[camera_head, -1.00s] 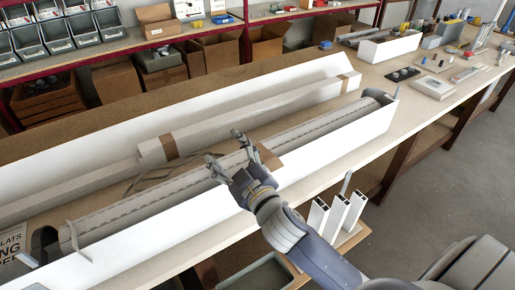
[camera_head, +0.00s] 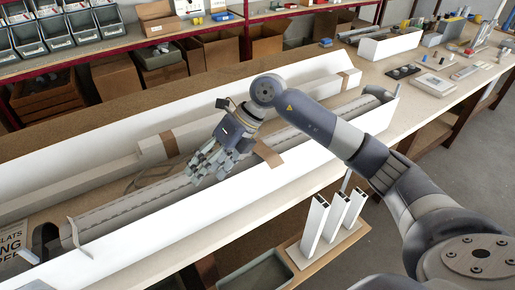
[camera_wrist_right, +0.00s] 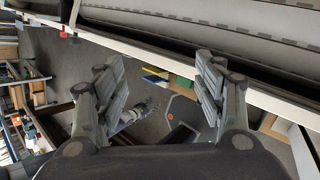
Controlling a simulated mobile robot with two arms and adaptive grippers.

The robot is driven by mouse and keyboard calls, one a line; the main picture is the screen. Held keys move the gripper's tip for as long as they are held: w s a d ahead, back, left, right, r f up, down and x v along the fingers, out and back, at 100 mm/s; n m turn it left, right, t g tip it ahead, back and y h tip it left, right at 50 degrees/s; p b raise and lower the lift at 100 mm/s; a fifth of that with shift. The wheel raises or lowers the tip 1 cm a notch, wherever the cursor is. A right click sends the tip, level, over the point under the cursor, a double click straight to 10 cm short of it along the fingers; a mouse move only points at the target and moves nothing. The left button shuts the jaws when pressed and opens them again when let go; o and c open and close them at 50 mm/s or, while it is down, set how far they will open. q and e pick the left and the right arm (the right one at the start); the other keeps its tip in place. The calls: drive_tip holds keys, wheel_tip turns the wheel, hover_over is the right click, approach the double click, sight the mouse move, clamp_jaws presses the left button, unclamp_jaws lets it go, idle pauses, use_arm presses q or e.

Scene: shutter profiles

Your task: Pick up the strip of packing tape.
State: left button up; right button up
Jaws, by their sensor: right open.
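The strip of packing tape (camera_head: 268,154) is a small brown piece in the head view. It lies across the grey slatted shutter profile (camera_head: 312,117) and the top edge of the long white front panel (camera_head: 330,143). My right gripper (camera_head: 208,168) is open and empty, left of the strip, with its fingers pointing down over the profile. Part of the strip may be hidden behind my right wrist. In the right wrist view, the two fingers (camera_wrist_right: 160,80) are spread wide with nothing between them. I cannot make out the strip there.
A long white carton (camera_head: 215,127) with brown tape bands lies behind the profile. White upright profiles (camera_head: 314,222) stand on a low shelf before the bench. A grey bin (camera_head: 258,272) is below. Small parts lie on the bench at the far right.

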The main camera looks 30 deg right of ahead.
drive_tip(key=w+d+m+h, duration=0.1)
drive_tip(key=d+h, duration=0.4)
drive_tip(key=d, duration=0.6)
drive_tip(key=m+g+h, duration=0.1)
drive_tip(key=m+h, duration=0.1)
drive_tip(key=h, duration=0.1)
approach(278, 165)
drive_tip(key=shift+w+d+f, duration=0.1)
drive_tip(key=shift+w+d, duration=0.1)
drive_tip(key=shift+w, duration=0.05)
wheel_tip(278, 165, down, 5)
drive_tip(key=shift+r+p, duration=0.1)
drive_tip(key=shift+p, duration=0.8)
drive_tip(key=shift+s+a+f+p, duration=0.1)
drive_tip(key=shift+s+f+p, duration=0.05)
drive_tip(key=shift+f+p, duration=0.5)
wheel_tip(278, 165, down, 3)
drive_tip(key=shift+s+f+p, duration=0.1)
drive_tip(key=shift+p, duration=0.75)
drive_tip(key=shift+f, duration=0.4)
drive_tip(key=c, duration=0.8)
